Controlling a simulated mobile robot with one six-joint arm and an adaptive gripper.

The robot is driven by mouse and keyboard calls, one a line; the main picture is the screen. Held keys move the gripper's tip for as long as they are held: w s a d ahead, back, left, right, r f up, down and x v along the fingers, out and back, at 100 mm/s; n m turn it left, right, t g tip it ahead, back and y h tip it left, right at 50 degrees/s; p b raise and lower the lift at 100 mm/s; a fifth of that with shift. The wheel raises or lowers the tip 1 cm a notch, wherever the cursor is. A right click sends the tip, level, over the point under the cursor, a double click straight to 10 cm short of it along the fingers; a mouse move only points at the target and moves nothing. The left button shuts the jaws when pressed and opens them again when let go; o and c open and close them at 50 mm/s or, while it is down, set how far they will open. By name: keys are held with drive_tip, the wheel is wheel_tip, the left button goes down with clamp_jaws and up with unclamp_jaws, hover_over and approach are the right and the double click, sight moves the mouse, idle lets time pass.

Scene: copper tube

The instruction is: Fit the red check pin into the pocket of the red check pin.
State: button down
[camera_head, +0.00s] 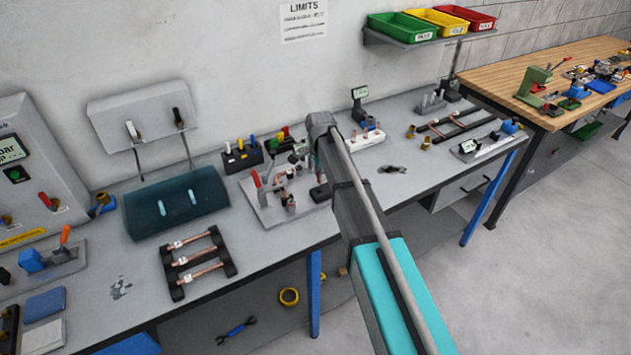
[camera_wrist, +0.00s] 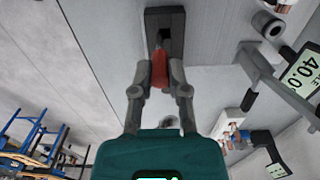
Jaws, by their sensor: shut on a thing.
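In the wrist view my gripper (camera_wrist: 160,88) is shut on the red check pin (camera_wrist: 159,68), with a finger on each side of it. The pin's far end is at a black block (camera_wrist: 178,17) with a dark slot in its top. I cannot tell whether the pin is in the slot or just above it. A black rack (camera_head: 240,160) with coloured pins stands at the back of the bench there. I cannot tell which pocket belongs to the red pin.
A display reading 40.0 (camera_wrist: 301,70) stands right of the block in the wrist view. In the head view a red-handled clamp fixture (camera_head: 262,208) stands left of my arm, and a black rack with copper tubes (camera_head: 196,262) lies farther left on the bench.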

drive_tip(key=shift+w+a+f+b, duration=0.1)
drive_tip(key=shift+w+f+b, duration=0.2)
drive_tip(key=shift+f, duration=0.15)
drive_tip(key=shift+f+b, duration=1.4)
drive_tip(key=shift+f, duration=0.05)
drive_tip(key=shift+f, duration=0.15)
drive_tip(key=c, duration=0.6)
unclamp_jaws()
drive_tip(key=shift+c, duration=0.2)
wheel_tip(320, 180, up, 12)
drive_tip(key=p, duration=1.2)
drive_tip(key=shift+r, duration=0.2)
